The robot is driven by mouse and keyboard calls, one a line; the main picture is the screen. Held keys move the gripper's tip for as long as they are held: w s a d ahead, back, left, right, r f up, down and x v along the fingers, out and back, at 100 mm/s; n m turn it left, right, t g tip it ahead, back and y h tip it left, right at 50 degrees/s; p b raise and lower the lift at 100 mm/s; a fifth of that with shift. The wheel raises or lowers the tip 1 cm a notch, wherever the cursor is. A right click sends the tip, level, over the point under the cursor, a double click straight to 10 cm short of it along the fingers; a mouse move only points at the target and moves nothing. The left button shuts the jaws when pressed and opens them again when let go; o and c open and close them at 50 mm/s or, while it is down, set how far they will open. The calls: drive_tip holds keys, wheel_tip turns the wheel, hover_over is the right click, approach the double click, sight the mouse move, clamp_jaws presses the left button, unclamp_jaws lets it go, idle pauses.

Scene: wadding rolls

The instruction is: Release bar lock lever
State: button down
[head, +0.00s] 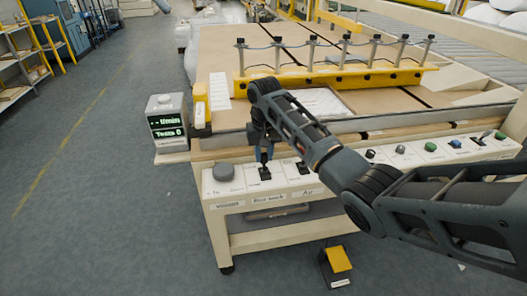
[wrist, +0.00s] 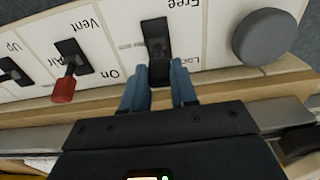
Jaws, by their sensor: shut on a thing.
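The bar lock lever (head: 265,174) is black and stands in a dark slot plate on the cream front panel, above the "Bar lock" label. In the wrist view its slot plate (wrist: 156,38) lies between the words "Free" and a partly hidden "Loc…". My gripper (head: 264,154) reaches down to it from above. In the wrist view the blue fingers of my gripper (wrist: 159,90) are either side of the lever's lower end, shut on it at the "Loc…" side. The fingers hide part of the handle. The yellow bar (head: 340,80) with several upright posts lies across the table.
A grey round knob (head: 224,172) sits left of the lever. The red-tipped air lever (wrist: 64,88) is its other close neighbour. Several buttons (head: 400,149) lie further right on the panel. A display box (head: 167,122) stands left; a yellow pedal (head: 338,260) is on the floor.

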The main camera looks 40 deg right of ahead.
sight(264, 166)
drive_tip(key=shift+s+a+t+h+p, duration=0.6)
drive_tip(key=shift+s+t+h+p, duration=0.15)
drive_tip(key=shift+t+p, duration=0.45)
drive_tip(key=shift+s+a+f+t+h, duration=0.2)
drive_tip(key=shift+s+a+t+h, duration=0.1)
drive_tip(key=shift+s+t+h, duration=0.4)
drive_tip(key=shift+s+a+f+t+h+b, duration=0.15)
drive_tip(key=shift+t+h+b, duration=0.1)
drive_tip(key=shift+t, duration=0.3)
drive_tip(key=shift+s+a+t+h+b, duration=0.1)
drive_tip(key=shift+s+t+h+b, duration=0.1)
drive_tip(key=shift+t, duration=0.35)
drive_tip(key=c, duration=0.9)
unclamp_jaws()
drive_tip(key=shift+w, duration=0.1)
drive_tip(key=shift+v, duration=3.95)
